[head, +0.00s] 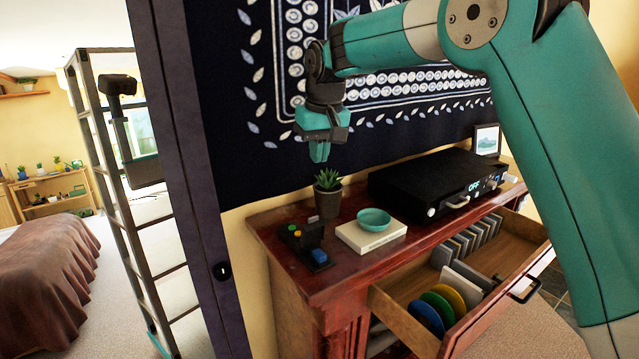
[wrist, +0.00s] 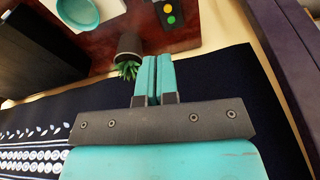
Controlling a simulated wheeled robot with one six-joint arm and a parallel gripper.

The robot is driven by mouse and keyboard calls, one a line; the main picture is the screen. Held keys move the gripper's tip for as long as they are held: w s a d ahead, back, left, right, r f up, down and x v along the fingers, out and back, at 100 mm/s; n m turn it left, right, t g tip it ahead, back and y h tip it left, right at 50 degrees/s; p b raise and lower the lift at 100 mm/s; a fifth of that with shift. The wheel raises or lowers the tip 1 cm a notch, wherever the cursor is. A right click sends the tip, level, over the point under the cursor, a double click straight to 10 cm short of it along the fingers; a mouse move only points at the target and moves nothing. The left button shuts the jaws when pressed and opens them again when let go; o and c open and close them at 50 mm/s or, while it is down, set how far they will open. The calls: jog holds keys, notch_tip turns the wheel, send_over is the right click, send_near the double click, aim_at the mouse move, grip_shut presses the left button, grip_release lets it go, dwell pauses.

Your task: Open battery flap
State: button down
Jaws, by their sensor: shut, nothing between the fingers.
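My gripper (head: 320,152) is shut and empty, pointing down in the air above the potted plant in the head view. Its two teal fingers lie together in the wrist view (wrist: 157,62). I cannot make out a battery flap for certain. A small black device (head: 301,238) with green and yellow buttons and a blue part (head: 319,256) lies on the left end of the red-brown cabinet. The wrist view shows the device (wrist: 178,27) only in part, at the top edge, beyond my fingertips. My gripper touches nothing that I can see.
The potted plant (head: 327,193) stands just behind the device. A book (head: 371,236) carrying a teal bowl (head: 374,218) lies to its right. A black player (head: 437,184) marked OFF sits farther right. The cabinet's drawer (head: 402,318) is open, with discs and cases inside.

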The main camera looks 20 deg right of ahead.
jog(key=s+d+f+m+t+y, duration=0.1)
jog(key=s+d+f+m+t, duration=0.2)
jog(key=f+m, duration=0.4)
jog(key=m+t+y, duration=0.1)
jog(key=m+t, duration=0.3)
jog(key=m, duration=0.5)
send_near(317, 225)
jog(key=p+x, duration=0.4)
jog(key=x, duration=0.1)
jog(key=shift+w+a+f, duration=0.1)
jog(key=shift+w+f, duration=0.05)
jog(key=shift+f, duration=0.25)
jog(key=shift+w+a+f+p, duration=0.1)
jog(key=shift+w+p, duration=0.2)
jog(key=shift+w, duration=0.1)
jog(key=shift+w+a+f+p, duration=0.1)
jog(key=shift+w+p, duration=0.15)
jog(key=shift+w, duration=0.15)
jog(key=shift+w+a+r+b, duration=0.15)
jog(key=shift+w+r+b, duration=0.05)
jog(key=shift+w+b, duration=0.2)
jog(key=shift+w+a, duration=0.1)
jog(key=shift+w, duration=0.25)
jog(key=shift+w+a+r+b, duration=0.1)
jog(key=shift+w+a+b, duration=0.15)
jog(key=shift+w+b, duration=0.65)
jog(key=shift+w+a+r+b, duration=0.1)
jog(key=shift+w+a+b, duration=0.15)
jog(key=shift+w+b, duration=0.6)
jog(key=shift+w, duration=0.1)
